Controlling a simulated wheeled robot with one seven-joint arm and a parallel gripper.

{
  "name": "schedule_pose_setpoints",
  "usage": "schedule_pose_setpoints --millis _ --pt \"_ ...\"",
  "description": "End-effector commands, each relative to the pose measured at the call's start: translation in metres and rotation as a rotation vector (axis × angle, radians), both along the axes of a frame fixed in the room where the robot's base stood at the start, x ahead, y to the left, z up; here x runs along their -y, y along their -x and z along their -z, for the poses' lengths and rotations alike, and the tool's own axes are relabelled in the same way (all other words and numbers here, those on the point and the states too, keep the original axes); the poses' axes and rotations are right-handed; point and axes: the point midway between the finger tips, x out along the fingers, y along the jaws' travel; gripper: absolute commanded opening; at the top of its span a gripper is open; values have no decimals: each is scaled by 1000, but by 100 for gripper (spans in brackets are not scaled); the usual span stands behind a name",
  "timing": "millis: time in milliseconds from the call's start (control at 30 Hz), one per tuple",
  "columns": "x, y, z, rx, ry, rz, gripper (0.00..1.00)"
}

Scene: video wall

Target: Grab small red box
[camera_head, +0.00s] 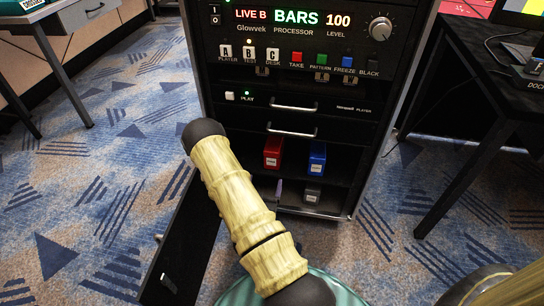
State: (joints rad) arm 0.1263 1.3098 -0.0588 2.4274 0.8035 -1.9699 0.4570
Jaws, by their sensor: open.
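The small red box (272,152) stands upright on a shelf in the lower open part of the black equipment rack (352,165). It has a pale label low on its front. A blue box (317,157) of similar size stands to its right with a gap between them. My arm crosses the lower middle of the view, to the left of and below the red box. I cannot make out my gripper. A small thin purplish shape shows beside my arm below the red box; I cannot tell what it is.
A dark grey box (312,193) sits on the bottom level under the blue box. Two drawer handles (293,106) stick out above the shelf. An open black door (183,255) swings out at lower left. A black desk (490,95) stands at right.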

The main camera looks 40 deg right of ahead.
Motion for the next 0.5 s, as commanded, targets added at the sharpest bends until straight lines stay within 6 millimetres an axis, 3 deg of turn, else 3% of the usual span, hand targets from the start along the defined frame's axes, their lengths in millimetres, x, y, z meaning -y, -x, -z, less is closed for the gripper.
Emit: schedule_pose_setpoints --millis 300,500 --pt "-3 -3 -1 2 -1 -10 80" --pt "15 -17 0 7 1 -5 80"
